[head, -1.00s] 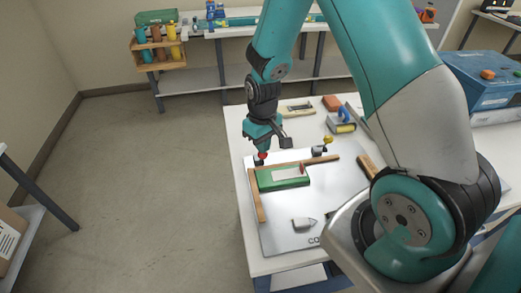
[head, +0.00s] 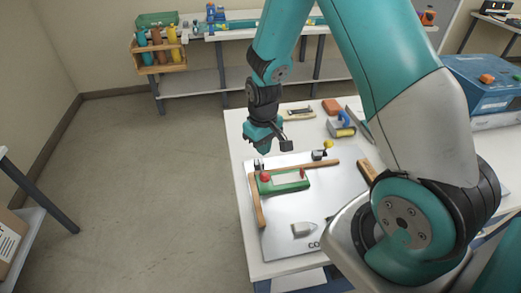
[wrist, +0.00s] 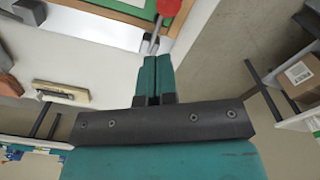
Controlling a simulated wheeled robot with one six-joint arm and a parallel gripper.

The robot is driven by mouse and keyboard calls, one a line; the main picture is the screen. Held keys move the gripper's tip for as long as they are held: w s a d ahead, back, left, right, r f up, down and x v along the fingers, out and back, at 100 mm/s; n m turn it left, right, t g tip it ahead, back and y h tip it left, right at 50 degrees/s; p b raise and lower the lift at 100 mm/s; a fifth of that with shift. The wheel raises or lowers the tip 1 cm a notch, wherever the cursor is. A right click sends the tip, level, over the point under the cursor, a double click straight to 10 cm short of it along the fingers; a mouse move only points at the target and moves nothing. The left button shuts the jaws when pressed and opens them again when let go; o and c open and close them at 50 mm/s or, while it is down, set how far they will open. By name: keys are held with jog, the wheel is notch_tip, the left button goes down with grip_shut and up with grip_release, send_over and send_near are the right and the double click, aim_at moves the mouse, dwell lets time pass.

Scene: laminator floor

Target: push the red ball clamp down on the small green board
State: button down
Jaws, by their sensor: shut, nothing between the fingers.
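The red ball clamp (head: 265,177) stands at the far left corner of the small green board (head: 290,186). Its red ball appears low, at the board's left end. In the wrist view the red ball (wrist: 168,8) sits on a grey lever that reaches toward the green board (wrist: 128,6). The board lies on a silver plate and has a pale panel on top. My gripper (head: 260,150) is shut and empty, above and behind the clamp. In the wrist view my closed fingertips (wrist: 154,60) are close to the lever's base; whether they touch cannot be told.
A yellow ball clamp (head: 328,145) stands at the back right of the silver plate (head: 340,202). Wooden strips (head: 257,203) edge the plate. A grey pointed piece (head: 303,229) lies in front. A blue-handled tool (head: 343,121) and a blue machine (head: 482,85) are further right.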

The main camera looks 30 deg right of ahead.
notch_tip(320, 180, up, 6)
jog(key=p, duration=0.4)
jog(key=shift+a, duration=0.1)
dwell(0.5)
jog(key=s+a+r+n+y+b, duration=0.3)
jog(key=s+a+r+b, duration=0.4)
jog(key=a+r, duration=0.4)
jog(key=s+a+r+n, duration=0.1)
jog(key=s+a, duration=0.1)
jog(key=s, duration=0.4)
jog(key=s+a+r+n+y+b, duration=0.1)
jog(key=s+a+r, duration=0.1)
jog(key=s, duration=0.5)
jog(key=shift+s+a+n+b, duration=0.3)
jog(key=shift+a, duration=0.5)
